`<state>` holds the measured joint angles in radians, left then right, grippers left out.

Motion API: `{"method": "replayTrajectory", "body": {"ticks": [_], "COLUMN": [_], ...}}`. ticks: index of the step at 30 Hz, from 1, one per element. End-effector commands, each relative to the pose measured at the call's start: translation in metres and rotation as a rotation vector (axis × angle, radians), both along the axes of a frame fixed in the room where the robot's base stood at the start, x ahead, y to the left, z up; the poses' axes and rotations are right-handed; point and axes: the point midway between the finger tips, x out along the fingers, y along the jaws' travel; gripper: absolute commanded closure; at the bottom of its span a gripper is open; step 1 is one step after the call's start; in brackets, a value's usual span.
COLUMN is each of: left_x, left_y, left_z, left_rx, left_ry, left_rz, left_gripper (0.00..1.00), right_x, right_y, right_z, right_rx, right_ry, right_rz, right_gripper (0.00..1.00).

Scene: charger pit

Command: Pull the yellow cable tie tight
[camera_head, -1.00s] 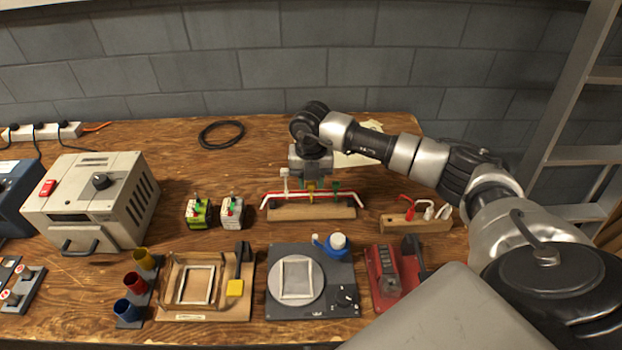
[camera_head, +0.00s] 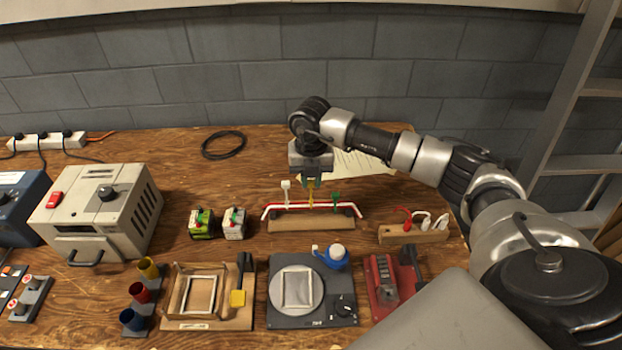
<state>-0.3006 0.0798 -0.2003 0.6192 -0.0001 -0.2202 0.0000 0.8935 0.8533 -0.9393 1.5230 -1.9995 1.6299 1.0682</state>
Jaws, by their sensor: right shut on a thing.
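The yellow cable tie (camera_head: 310,196) stands upright at the middle of a red and white cable bundle (camera_head: 270,209), which rests on a wooden board (camera_head: 312,224). My right gripper (camera_head: 311,185) points down above the bundle, shut on the yellow tie's upper end. A length of yellow strap shows between the fingers and the cables. How closely its loop sits around the cables is too small to tell. A white tie (camera_head: 286,188) stands to the left and a green tie (camera_head: 335,200) to the right on the same bundle. My left gripper is out of view.
Two small boxes with clips (camera_head: 233,224) stand left of the board. A wooden block with hooks (camera_head: 413,234) is to the right. A paper sheet (camera_head: 362,164) lies behind my right arm.

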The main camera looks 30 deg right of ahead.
Motion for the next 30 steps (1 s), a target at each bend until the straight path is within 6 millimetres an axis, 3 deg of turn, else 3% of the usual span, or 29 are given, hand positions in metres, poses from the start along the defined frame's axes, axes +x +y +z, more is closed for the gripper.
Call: {"method": "replayTrajectory", "body": {"ticks": [1, 2, 6, 17, 30], "left_x": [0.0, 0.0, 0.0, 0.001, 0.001], "left_y": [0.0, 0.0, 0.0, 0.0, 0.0], "left_z": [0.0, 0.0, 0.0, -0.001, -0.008], "left_rx": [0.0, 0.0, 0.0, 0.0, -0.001], "left_ry": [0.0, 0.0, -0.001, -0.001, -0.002], "left_rz": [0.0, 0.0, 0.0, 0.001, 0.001], "left_gripper": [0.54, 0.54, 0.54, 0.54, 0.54], "right_x": [0.0, 0.0, 0.0, 0.0, 0.001], "right_y": [0.0, 0.0, 0.0, 0.0, 0.0], "right_z": [0.0, 0.0, 0.0, 0.005, 0.084], "right_rx": [-0.001, -0.001, -0.001, 0.0, 0.0], "right_ry": [-0.002, -0.002, -0.001, -0.001, -0.004], "right_rz": [0.0, 0.0, 0.0, 0.0, 0.0], "right_gripper": [1.0, 0.76, 0.54, 0.53, 0.53]}}
